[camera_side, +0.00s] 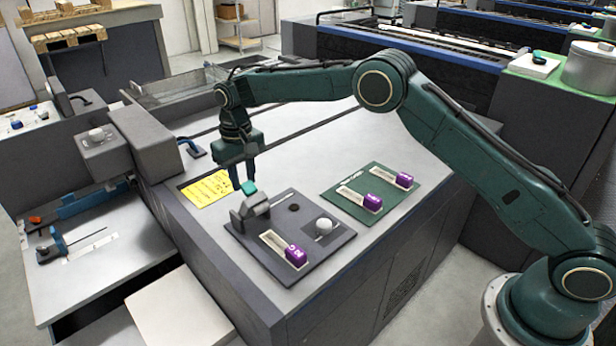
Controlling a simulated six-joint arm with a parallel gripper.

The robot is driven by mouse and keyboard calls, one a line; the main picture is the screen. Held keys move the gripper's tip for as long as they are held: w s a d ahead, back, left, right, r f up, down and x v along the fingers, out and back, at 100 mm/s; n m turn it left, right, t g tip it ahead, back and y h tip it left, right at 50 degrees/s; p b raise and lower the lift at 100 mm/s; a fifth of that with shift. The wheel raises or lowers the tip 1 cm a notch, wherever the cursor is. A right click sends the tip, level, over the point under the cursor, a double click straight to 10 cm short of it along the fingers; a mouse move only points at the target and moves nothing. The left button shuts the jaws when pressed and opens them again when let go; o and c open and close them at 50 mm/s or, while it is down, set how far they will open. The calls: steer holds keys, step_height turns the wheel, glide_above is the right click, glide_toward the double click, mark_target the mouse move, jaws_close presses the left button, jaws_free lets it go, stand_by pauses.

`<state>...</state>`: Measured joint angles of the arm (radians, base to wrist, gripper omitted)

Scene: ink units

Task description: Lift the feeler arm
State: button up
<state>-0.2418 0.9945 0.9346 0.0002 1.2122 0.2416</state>
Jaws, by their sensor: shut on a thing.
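The feeler arm (249,188) appears to be the short grey lever with a teal tip, on a grey block (250,211) at the back left of a dark plate (318,262). My gripper (246,182) points down over it and is shut on its teal tip. The tip is partly hidden by the fingers. I cannot tell whether the lever is raised from its rest.
The dark plate also bears a white knob (323,226), a dark hole and a purple-ended unit (295,255) in a slot. A green plate (385,183) with two purple-ended units lies to the right. A yellow note (207,188) lies behind left. The bench top behind is mostly clear.

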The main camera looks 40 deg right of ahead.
steer(key=shift+w+f, duration=0.25)
steer(key=shift+w, duration=0.65)
steer(key=o, duration=0.6)
steer(key=shift+o, duration=0.2)
steer(key=shift+r, duration=0.15)
step_height(320, 180, up, 8)
stand_by(0.4)
